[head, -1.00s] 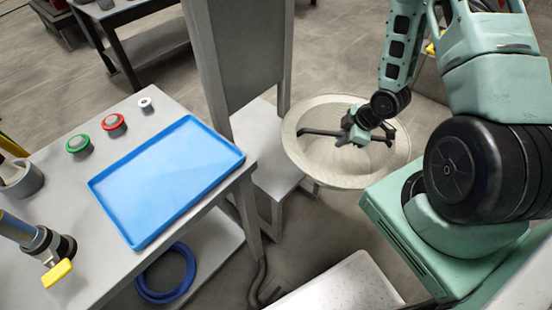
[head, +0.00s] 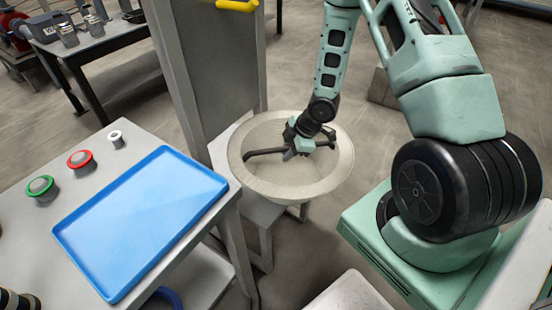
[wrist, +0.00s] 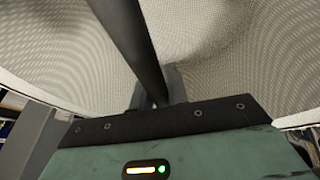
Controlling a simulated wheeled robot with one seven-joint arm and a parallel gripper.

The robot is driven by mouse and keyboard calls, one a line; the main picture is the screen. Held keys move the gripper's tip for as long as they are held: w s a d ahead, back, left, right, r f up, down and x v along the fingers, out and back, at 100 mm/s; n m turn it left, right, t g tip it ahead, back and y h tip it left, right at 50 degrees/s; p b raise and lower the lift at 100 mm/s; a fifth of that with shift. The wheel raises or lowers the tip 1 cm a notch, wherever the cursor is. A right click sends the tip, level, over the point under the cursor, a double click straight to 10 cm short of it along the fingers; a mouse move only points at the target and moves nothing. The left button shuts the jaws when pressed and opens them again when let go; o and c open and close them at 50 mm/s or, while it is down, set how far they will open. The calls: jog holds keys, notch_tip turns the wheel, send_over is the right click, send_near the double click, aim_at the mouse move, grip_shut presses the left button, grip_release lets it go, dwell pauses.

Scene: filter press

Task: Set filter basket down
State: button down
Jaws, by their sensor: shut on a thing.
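The filter basket (head: 335,172) is a wide, pale mesh bowl with a dark bar across its inside. In the head view it is right of the blue tray, over or beside a low grey stand (head: 262,215); I cannot tell whether its underside touches the stand. My gripper (head: 297,145) is inside the basket's rim, shut on the dark bar. In the wrist view the bar (wrist: 135,40) runs up from between the fingers, and the mesh wall (wrist: 215,35) fills the background. The basket's underside is hidden.
A blue tray (head: 140,220) lies on the grey table (head: 120,160) at left, near a red button (head: 80,160), a green button (head: 42,188) and a small white ring (head: 117,138). A tall grey panel (head: 215,70) rises behind the basket.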

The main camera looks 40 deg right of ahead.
jog(key=shift+w+a+f+b, duration=0.35)
jog(key=shift+w+a+f, duration=0.3)
jog(key=shift+w+f, duration=0.2)
jog(key=shift+w+a+f+b, duration=0.35)
jog(key=shift+w+a+f, duration=0.3)
jog(key=shift+f, duration=0.25)
jog(key=shift+f, duration=0.2)
jog(key=c, duration=1.4)
grip_release()
jog(key=shift+o, duration=0.2)
jog(key=shift+r, duration=0.1)
